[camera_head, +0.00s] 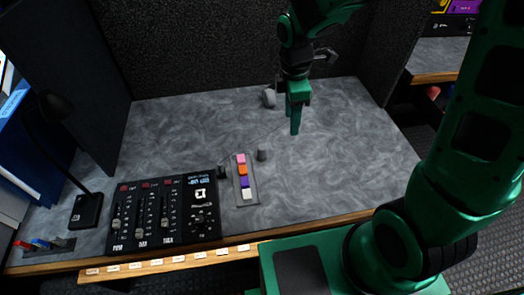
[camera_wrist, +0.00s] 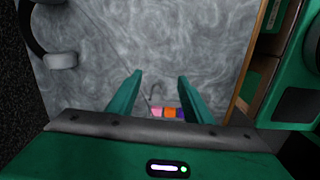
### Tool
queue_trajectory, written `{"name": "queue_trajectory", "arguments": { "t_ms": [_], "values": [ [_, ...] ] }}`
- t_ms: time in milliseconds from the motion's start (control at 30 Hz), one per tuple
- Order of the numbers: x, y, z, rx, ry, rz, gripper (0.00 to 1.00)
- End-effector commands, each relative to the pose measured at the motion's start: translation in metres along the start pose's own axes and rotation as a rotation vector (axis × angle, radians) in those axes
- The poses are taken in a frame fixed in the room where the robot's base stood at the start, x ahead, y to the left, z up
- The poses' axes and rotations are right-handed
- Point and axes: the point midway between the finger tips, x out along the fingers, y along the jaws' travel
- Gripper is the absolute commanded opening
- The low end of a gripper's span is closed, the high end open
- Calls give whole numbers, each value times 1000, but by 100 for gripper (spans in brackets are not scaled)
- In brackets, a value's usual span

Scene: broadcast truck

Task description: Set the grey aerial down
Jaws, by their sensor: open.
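My gripper (camera_head: 295,128) hangs over the middle-right of the grey desk, fingers pointing down and apart. In the wrist view its two fingers (camera_wrist: 159,82) are spread with nothing held between them. A small grey upright stub (camera_head: 262,154), possibly the grey aerial, stands on the desk just right of the strip of coloured blocks. In the wrist view a small grey hooked shape (camera_wrist: 156,91) shows between the fingers, seemingly lower on the desk. A thin dark line also crosses the desk there; I cannot tell what it is.
A strip of coloured blocks (camera_head: 244,180) and a darker stub (camera_head: 222,171) stand beside the fader panel (camera_head: 164,212). A black-and-grey object like a headset (camera_wrist: 59,61) lies near the back wall. A lamp (camera_head: 85,210) stands at left. The desk's right side is clear.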

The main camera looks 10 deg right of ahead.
Motion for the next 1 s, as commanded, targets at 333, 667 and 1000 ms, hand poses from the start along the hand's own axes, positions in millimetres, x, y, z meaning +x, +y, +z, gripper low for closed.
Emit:
{"name": "queue_trajectory", "arguments": {
  "t_ms": [333, 667, 1000],
  "values": [
    [36, 1, -89, -433, 61, -2, 46],
    [80, 0, -92, -439, 61, -4, 46],
    [110, -4, -92, -437, 62, -6, 46]
  ]
}}
